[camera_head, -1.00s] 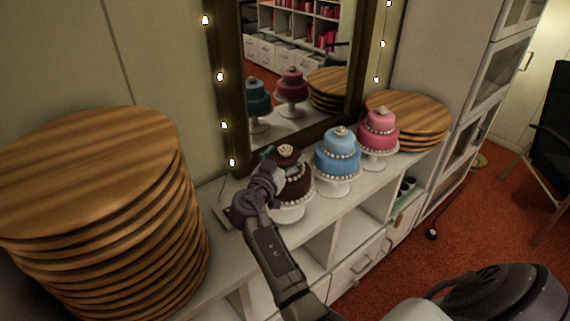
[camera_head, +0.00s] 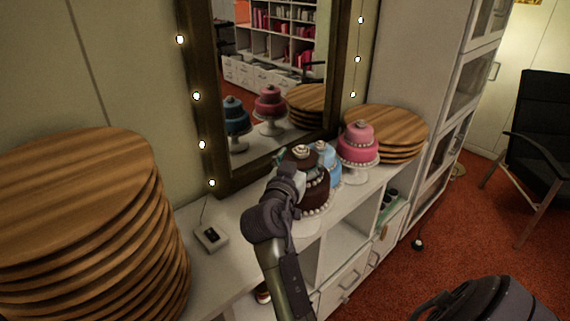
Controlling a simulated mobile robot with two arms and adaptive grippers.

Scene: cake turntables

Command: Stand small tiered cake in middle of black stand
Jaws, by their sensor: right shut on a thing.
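The dark brown two-tiered cake (camera_head: 314,192), with white pearl trim and a pale rosette on top, is in the middle of the head view. My right gripper (camera_head: 292,180) is shut on its upper left side and hides part of it. White shows under the cake, like its pedestal, though whether it touches the cabinet top is hard to tell. The cake partly covers a blue tiered cake (camera_head: 329,160). A pink tiered cake (camera_head: 358,137) stands on a white pedestal farther right. No black stand shows. My left gripper is out of view.
A framed mirror (camera_head: 202,100) rises behind. A small box (camera_head: 211,236) lies on the cabinet top. A black chair (camera_head: 545,130) stands on red carpet.

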